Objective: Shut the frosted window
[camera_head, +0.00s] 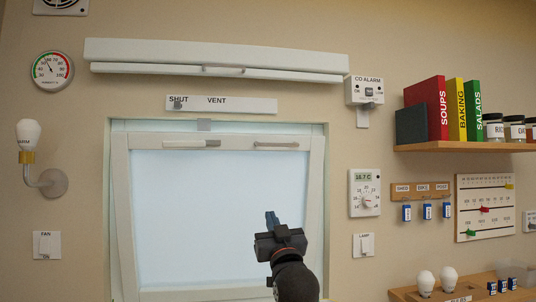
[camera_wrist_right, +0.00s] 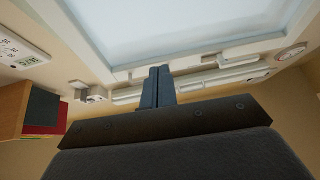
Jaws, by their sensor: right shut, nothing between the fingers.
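The frosted window (camera_head: 215,215) has a pale pane in a white sash. Its sash looks tilted inward at the top, with a gap to the surrounding frame above it. A bar handle (camera_head: 276,144) and a small latch piece (camera_head: 191,143) sit on its top rail. My right gripper (camera_head: 271,218) is shut and empty, in front of the pane and below the handle. I cannot tell its distance from the glass. In the right wrist view, the shut fingers (camera_wrist_right: 160,72) overlap the sash rail, with the pane (camera_wrist_right: 190,28) beyond. My left gripper is not in view.
A SHUT/VENT strip (camera_head: 221,104) with a small knob at SHUT is above the window. A long white housing (camera_head: 215,52) is higher up. A shelf (camera_head: 465,147) with books and jars and a lower shelf (camera_head: 465,292) with bulbs stick out at right. A wall lamp (camera_head: 29,150) is at left.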

